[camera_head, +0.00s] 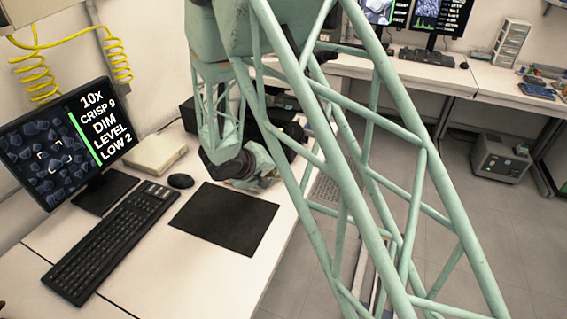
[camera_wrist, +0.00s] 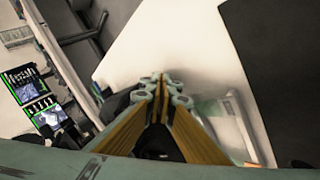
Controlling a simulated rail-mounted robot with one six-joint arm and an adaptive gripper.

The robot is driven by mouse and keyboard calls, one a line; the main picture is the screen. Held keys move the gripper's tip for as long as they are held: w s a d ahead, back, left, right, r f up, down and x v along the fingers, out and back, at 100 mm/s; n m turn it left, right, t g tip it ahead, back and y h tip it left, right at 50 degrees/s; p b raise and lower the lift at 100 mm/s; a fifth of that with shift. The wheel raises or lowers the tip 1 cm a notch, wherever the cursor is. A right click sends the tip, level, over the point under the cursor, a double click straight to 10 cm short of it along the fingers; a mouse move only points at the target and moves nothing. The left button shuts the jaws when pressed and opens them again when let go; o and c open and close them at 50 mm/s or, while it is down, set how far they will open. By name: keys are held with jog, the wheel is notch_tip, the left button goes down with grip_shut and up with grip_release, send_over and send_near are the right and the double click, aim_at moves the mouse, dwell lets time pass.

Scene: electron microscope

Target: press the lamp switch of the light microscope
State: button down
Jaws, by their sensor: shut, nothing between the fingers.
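My gripper (camera_wrist: 160,84) is shut, its yellow-padded fingers together with nothing between them. In the head view my wrist and gripper hang low over the bench, beyond the black mat; the fingertips are not clear there. A black apparatus stands behind my arm, mostly hidden; I cannot tell whether it is the light microscope. In the wrist view a dark part (camera_wrist: 115,105) shows just left of the fingers. I cannot make out the lamp switch in either view. The monitor (camera_head: 62,140) reads 10x, CRISP 9, DIM, LEVEL LOW 2.
A black mat (camera_head: 224,219) lies on the white bench (camera_head: 205,275). A keyboard (camera_head: 112,240), a mouse (camera_head: 181,181) and a beige box (camera_head: 156,153) stand left of it. My green lattice arm covers much of the head view. Another bench with screens stands at the back.

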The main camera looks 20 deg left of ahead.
jog(key=shift+s, duration=0.65)
